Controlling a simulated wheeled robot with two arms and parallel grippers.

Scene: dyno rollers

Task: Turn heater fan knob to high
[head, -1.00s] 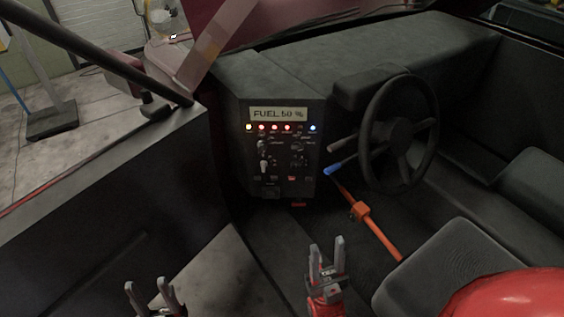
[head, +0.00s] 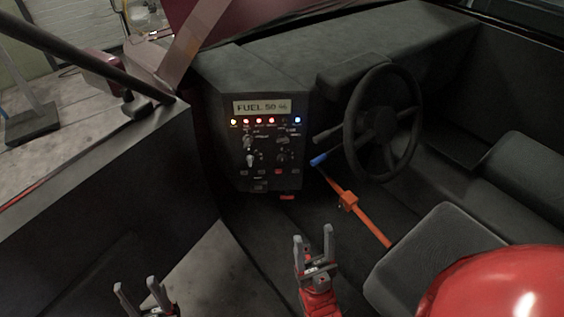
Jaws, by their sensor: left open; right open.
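The dashboard control panel (head: 270,180) is upright in the middle of the head view, with a display reading "FUEL 50 %" and a row of small lights. Several small knobs sit below the lights, among them an upper left knob (head: 248,142) and a paler one under it (head: 250,160). Their labels are too small to read, so I cannot tell which is the heater fan knob or its setting. My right gripper (head: 313,246) is open and empty, below and apart from the panel. My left gripper (head: 138,290) is open and empty at the bottom left.
A steering wheel (head: 384,122) stands right of the panel. An orange bar with a blue end (head: 348,201) slants down from beside it to the dark seat (head: 432,252). A red rounded object (head: 500,292) fills the lower right corner. A dark door-like panel (head: 110,220) is on the left.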

